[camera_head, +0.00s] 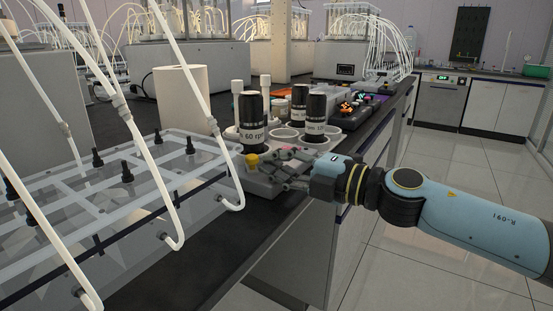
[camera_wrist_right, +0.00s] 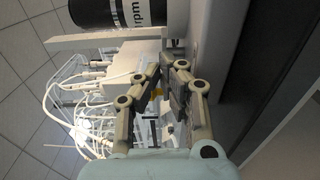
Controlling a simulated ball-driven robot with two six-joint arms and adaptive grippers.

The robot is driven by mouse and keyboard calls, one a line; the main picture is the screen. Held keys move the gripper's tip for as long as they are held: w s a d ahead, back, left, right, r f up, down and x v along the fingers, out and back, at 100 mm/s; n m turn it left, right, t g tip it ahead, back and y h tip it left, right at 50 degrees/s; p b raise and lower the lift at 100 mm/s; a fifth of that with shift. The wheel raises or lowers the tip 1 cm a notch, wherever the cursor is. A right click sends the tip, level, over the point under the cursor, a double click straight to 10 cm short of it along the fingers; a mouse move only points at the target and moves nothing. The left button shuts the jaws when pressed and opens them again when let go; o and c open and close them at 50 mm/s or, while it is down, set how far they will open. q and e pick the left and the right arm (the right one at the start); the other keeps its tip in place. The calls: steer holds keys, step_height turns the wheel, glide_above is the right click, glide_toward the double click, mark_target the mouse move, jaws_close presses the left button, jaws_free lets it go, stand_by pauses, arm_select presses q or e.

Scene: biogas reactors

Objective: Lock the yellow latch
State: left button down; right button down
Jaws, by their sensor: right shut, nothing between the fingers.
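The yellow latch (camera_head: 252,160) is a small yellow knob on the front of a grey-white device on the dark bench in the head view. My right gripper (camera_head: 274,165) reaches in from the right, just right of the latch at about its height. Its fingers are shut and empty. In the right wrist view the fingertips (camera_wrist_right: 168,72) point up the picture, and a small yellowish patch shows just left of them. Whether the gripper touches the latch cannot be told. My left gripper is not in view.
A black labelled bottle (camera_head: 251,122) stands right behind the latch, with more black bottles (camera_head: 316,112) to its right. A clear-lidded tank (camera_head: 110,200) with white tubes fills the left. A paper roll (camera_head: 185,98) stands behind. The aisle floor (camera_head: 410,270) is clear.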

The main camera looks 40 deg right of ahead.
steer(key=shift+w+d, duration=0.1)
stand_by(0.3)
steer(key=shift+w+d+r, duration=0.1)
steer(key=shift+w+d, duration=0.3)
steer(key=shift+d, duration=0.25)
steer(key=shift+w+d+p, duration=0.35)
steer(key=shift+p, duration=0.05)
steer(key=shift+s, duration=0.1)
